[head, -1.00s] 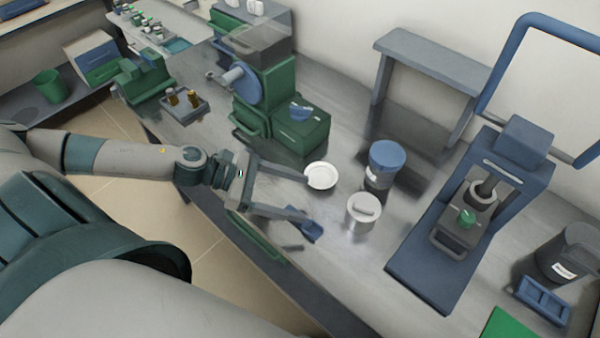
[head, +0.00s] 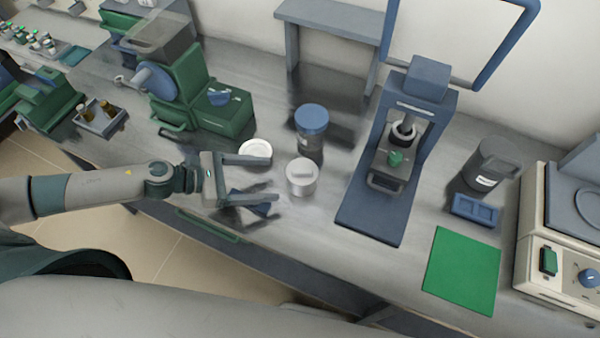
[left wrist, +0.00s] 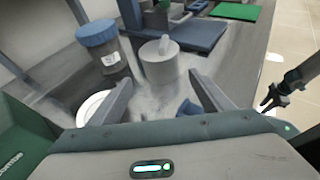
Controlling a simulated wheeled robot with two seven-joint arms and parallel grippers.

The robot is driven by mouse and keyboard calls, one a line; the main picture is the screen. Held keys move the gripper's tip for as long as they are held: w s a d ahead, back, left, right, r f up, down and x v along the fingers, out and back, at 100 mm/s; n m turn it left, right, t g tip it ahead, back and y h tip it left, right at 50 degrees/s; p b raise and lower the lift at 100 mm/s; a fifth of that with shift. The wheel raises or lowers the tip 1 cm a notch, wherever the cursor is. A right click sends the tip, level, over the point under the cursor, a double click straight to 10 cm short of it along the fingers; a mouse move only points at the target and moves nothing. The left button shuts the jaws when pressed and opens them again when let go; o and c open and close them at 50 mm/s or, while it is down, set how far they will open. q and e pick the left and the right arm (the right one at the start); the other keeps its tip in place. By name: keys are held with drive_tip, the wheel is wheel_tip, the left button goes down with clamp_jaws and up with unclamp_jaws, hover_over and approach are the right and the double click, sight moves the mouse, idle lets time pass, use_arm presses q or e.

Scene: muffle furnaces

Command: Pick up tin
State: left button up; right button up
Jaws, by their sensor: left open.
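The tin (head: 301,180) is a silver-grey cylinder with a bar handle on its lid. It stands upright on the metal bench, and also shows in the left wrist view (left wrist: 158,66). My left gripper (head: 273,178) is open and empty, its fingers pointing at the tin from the left, just short of it. In the left wrist view the tin stands ahead, between the lines of the two fingers (left wrist: 159,84). A dark gripper, seemingly my right one (left wrist: 276,97), shows small at the right of that view; its jaw state is unclear.
A blue-lidded jar (head: 311,130) stands close behind the tin. A white dish (head: 256,149) lies by the upper finger and a small blue object (head: 250,204) by the lower one. A blue press (head: 385,175) stands to the right. Bare bench lies in front of the tin.

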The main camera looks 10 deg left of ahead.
sight(295, 178)
use_arm(q)
drive_tip(key=p+x, duration=0.3)
drive_tip(key=x, duration=0.6)
drive_tip(key=shift+d+r, duration=0.1)
drive_tip(key=shift+r, duration=0.1)
drive_tip(key=shift+x, duration=0.8)
drive_tip(key=shift+f, duration=0.1)
drive_tip(key=c, duration=1)
